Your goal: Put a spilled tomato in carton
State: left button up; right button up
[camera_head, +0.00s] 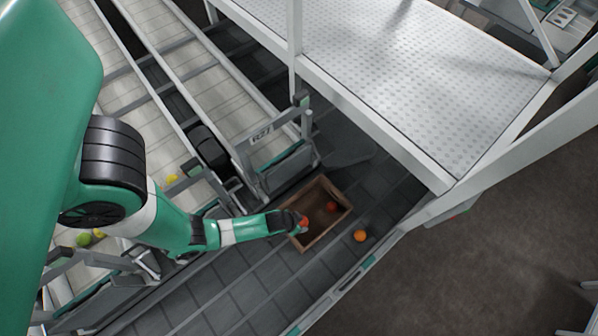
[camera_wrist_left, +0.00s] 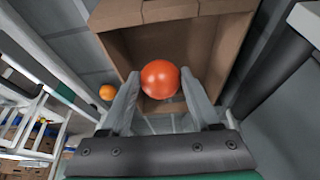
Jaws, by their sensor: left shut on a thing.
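My left gripper (camera_head: 301,223) is shut on a red-orange tomato (camera_head: 304,221) at the near left side of the open brown carton (camera_head: 327,232). In the left wrist view the held tomato (camera_wrist_left: 160,79) sits between the two fingertips (camera_wrist_left: 160,88), with the carton (camera_wrist_left: 118,13) behind it. I cannot tell exactly how high it is over the carton rim. Another red tomato (camera_head: 332,207) lies inside the carton. An orange tomato (camera_head: 360,236) lies outside, to the right of the carton; it also shows in the left wrist view (camera_wrist_left: 106,92). My right gripper is not in view.
The carton stands on a dark slatted conveyor (camera_head: 240,290) with a side rail (camera_head: 350,283) along its lower right edge. A metal frame (camera_head: 283,165) stands just beyond the carton. A raised walkway (camera_head: 400,70) fills the upper right. Pale lanes (camera_head: 160,40) run at upper left.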

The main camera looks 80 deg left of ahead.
pick_arm(q)
notch_tip(320, 180, down, 10)
jog(key=b, duration=0.8)
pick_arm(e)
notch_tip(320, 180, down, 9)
pick_arm(q)
jog(key=shift+f+b, duration=0.5)
jog(key=shift+b, duration=0.1)
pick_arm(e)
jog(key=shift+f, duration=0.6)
pick_arm(q)
jog(key=o, duration=1)
jog(key=c, duration=0.3)
jog(key=shift+c, duration=0.2)
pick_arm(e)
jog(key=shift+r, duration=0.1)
pick_arm(q)
notch_tip(320, 180, up, 7)
jog(key=p, duration=0.7)
jog(key=shift+r, duration=0.1)
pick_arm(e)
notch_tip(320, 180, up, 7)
